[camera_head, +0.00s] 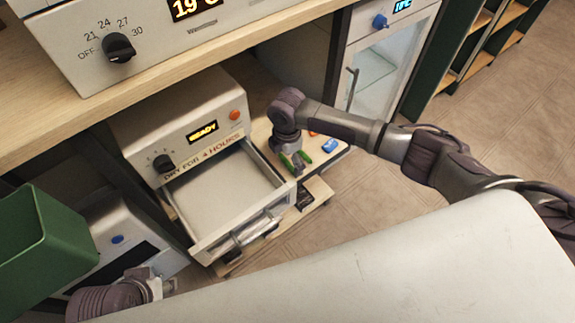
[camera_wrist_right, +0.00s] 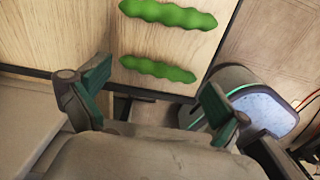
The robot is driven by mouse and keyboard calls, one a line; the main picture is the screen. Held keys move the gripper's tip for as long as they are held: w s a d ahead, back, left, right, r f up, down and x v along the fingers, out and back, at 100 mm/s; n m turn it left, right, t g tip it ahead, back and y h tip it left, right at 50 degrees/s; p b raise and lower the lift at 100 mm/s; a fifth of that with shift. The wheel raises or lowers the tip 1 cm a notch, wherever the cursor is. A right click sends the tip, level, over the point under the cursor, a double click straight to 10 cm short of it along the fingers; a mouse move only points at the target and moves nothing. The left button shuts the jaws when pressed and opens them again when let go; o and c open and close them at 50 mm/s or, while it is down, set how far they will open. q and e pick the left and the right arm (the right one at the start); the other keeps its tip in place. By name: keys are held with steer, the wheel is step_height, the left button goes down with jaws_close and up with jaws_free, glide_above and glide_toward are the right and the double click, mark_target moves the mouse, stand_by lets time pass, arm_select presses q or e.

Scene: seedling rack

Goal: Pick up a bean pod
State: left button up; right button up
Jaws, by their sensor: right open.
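Two bumpy green bean pods lie side by side on a light wooden surface in the right wrist view: an upper pod (camera_wrist_right: 168,14) and a lower pod (camera_wrist_right: 157,69). My right gripper (camera_wrist_right: 152,88) is open and empty, its fingers on either side of the lower pod's picture position; I cannot tell the height gap. In the head view my right gripper (camera_head: 294,164) points down over the low wooden shelf, with green showing beside its fingers. My left gripper (camera_head: 160,286) is at the lower left, partly cut off by my body; its jaws are unclear.
A dryer (camera_head: 205,125) marked "DRY FOR 4 HOURS" has its empty drawer (camera_head: 225,195) pulled out left of my right gripper. A blue object (camera_head: 330,146) lies on the wooden shelf (camera_head: 262,137). A green bin (camera_head: 45,240) stands at left. A glass-door cabinet (camera_head: 375,75) is behind.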

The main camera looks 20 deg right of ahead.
steer(key=shift+f, duration=0.4)
steer(key=c, duration=0.5)
steer(key=shift+r, duration=0.1)
